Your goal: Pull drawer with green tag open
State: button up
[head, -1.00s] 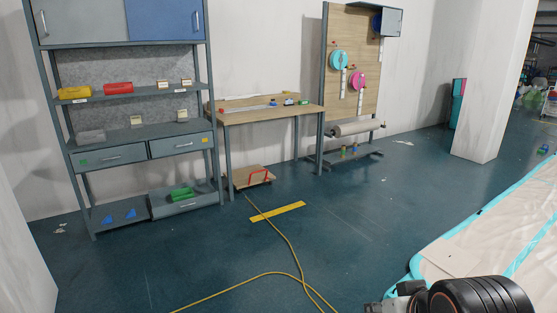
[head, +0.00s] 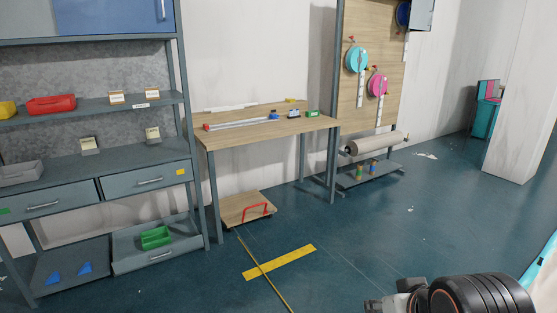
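The drawer with the green tag (head: 42,205) is the left one of two side-by-side drawers in the grey shelf unit at the left. Its small green tag (head: 4,211) shows at the picture's left edge, and its handle is a pale bar. The drawer looks shut, and its left end is cut off. The drawer beside it has a yellow tag (head: 180,172) and also looks shut. Part of my arm shows at the bottom right, far from the drawers. I cannot make out my gripper's fingers.
A lower drawer (head: 158,256) holds a green bin (head: 155,237). A wooden workbench (head: 255,131) stands right of the shelf, with a wooden dolly (head: 240,208) with a red handle below. A yellow floor strip (head: 280,262) and a cable lie on otherwise open floor.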

aim_at(21, 207)
jog(key=i, duration=3.8)
jog(key=u, duration=2.1)
